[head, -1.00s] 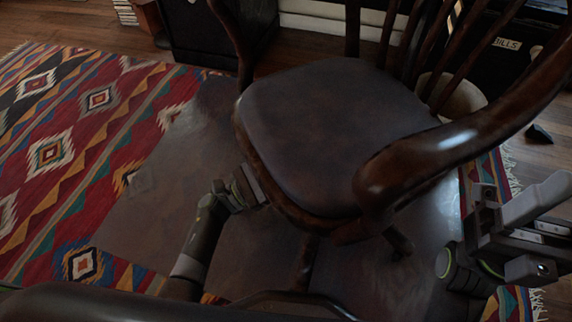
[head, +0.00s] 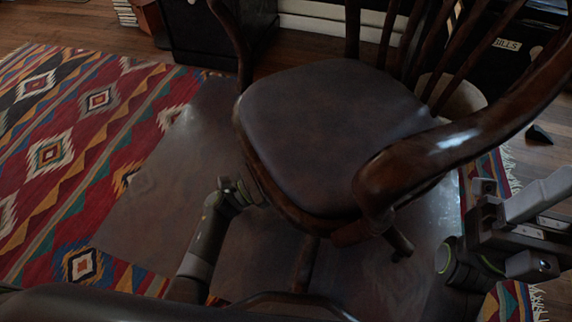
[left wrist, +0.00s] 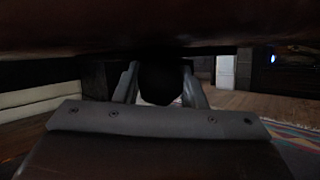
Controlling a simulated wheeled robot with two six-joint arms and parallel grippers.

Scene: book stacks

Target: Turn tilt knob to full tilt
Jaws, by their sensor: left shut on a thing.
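In the left wrist view, my left gripper (left wrist: 160,82) is under the seat, shut on a dark rounded thing, which I take for the tilt knob (left wrist: 160,86). Its markings and turn angle are too dark to read. My right gripper (head: 515,235) is at the right, apart from the chair; its jaw opening is unclear.
The chair's curved armrest (head: 430,155) lies between the seat and my right arm. A clear floor mat (head: 165,205) covers part of a patterned rug (head: 60,150). A dark cabinet (head: 210,38) and a pale bin (head: 458,97) stand behind the chair.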

